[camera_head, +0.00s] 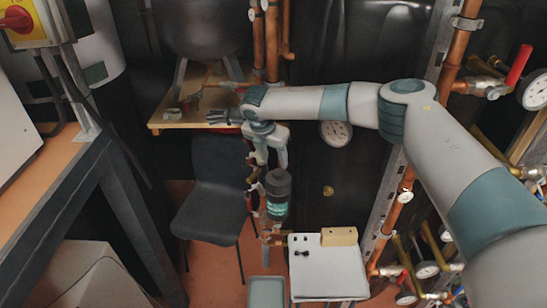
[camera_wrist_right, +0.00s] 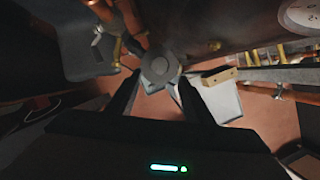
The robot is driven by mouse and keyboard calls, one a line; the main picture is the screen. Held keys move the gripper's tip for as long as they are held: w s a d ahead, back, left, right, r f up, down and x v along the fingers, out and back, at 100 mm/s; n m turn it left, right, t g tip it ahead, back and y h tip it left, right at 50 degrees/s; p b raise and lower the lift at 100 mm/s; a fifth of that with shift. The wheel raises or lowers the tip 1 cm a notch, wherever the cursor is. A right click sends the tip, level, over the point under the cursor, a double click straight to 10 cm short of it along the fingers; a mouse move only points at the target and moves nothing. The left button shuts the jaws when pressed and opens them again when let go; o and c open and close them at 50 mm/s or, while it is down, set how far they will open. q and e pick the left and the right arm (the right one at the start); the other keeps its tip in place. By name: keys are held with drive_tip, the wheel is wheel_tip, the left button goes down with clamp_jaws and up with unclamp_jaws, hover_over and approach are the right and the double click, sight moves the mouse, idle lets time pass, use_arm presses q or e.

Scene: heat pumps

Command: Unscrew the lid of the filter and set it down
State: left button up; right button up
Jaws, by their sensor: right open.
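The filter (camera_head: 278,208) stands upright on the pipework in the middle of the head view, with a teal, see-through body. Its dark round lid (camera_head: 278,182) is on top. My right gripper (camera_head: 271,160) points down just above the lid, its fingers apart. In the right wrist view the lid (camera_wrist_right: 160,68) shows as a grey disc just beyond and between the two dark fingertips (camera_wrist_right: 158,84). No contact between fingers and lid can be seen. My left gripper is not in view.
A dark chair (camera_head: 213,185) stands left of the filter. A white-topped table (camera_head: 328,270) with a wooden block (camera_head: 339,236) is below right, and a wooden shelf (camera_head: 180,122) is behind left. Copper pipes and gauges (camera_head: 336,133) line the right side.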

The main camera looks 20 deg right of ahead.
sight(278, 173)
drive_tip(key=b+x, duration=0.5)
drive_tip(key=shift+x, duration=1.15)
drive_tip(key=shift+w+d+f, duration=0.15)
drive_tip(key=shift+d+f, duration=0.05)
drive_tip(key=shift+f, duration=0.45)
drive_tip(key=shift+f, duration=0.1)
drive_tip(key=c, duration=1.1)
